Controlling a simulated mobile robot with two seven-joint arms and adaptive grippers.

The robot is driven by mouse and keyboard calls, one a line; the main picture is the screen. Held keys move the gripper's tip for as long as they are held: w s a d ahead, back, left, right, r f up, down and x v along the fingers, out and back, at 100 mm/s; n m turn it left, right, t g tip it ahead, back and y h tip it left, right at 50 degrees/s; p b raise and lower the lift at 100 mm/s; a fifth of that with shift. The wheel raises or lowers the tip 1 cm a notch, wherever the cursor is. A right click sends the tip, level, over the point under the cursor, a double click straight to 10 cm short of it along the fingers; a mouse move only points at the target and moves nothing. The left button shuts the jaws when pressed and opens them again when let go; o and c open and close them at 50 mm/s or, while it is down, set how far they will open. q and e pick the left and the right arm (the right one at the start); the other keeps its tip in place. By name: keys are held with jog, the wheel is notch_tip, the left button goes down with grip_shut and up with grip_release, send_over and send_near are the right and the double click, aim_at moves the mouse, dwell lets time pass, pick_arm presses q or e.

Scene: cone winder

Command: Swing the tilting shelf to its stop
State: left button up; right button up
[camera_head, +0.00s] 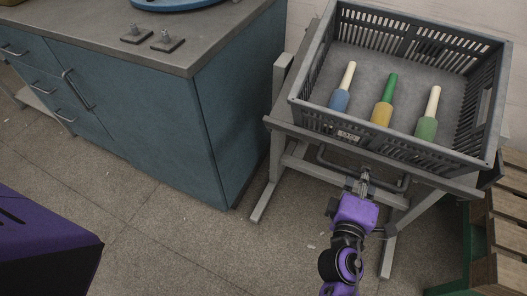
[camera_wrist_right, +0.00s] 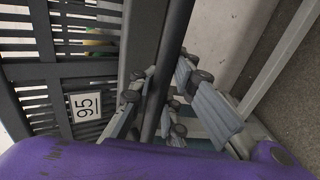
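The tilting shelf (camera_head: 279,127) is a grey frame at the right of the head view. It bears a dark slatted crate (camera_head: 400,28), and a dark bar handle (camera_head: 329,164) runs below its front edge. My right gripper (camera_head: 364,178) is at this handle. In the right wrist view the handle (camera_wrist_right: 172,50) passes between the fingers (camera_wrist_right: 166,80), which sit close on both sides of it and look shut on it. The far side of the grip is partly hidden. My left gripper is not in view.
Several bobbins, one of them yellow and green (camera_head: 383,110), lie in the crate. A blue cabinet (camera_head: 235,115) with a grey top stands left of the shelf. Wooden slats (camera_head: 508,235) on a green frame are close at the right. The floor (camera_head: 170,215) in front is clear.

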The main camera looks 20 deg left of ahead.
jog(key=o, duration=0.5)
jog(key=shift+s+d+f, duration=0.1)
jog(key=shift+s+f, duration=0.1)
jog(key=shift+f, duration=0.25)
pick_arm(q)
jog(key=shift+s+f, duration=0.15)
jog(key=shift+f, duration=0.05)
pick_arm(e)
jog(key=shift+r, duration=0.15)
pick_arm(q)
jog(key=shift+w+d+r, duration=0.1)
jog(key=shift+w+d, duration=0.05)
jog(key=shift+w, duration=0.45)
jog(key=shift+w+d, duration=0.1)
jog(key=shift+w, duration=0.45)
pick_arm(e)
jog(key=s+r, duration=0.1)
jog(key=s, duration=1)
jog(key=shift+s, duration=0.4)
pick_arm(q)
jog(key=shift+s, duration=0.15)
pick_arm(e)
jog(key=shift+r, duration=0.1)
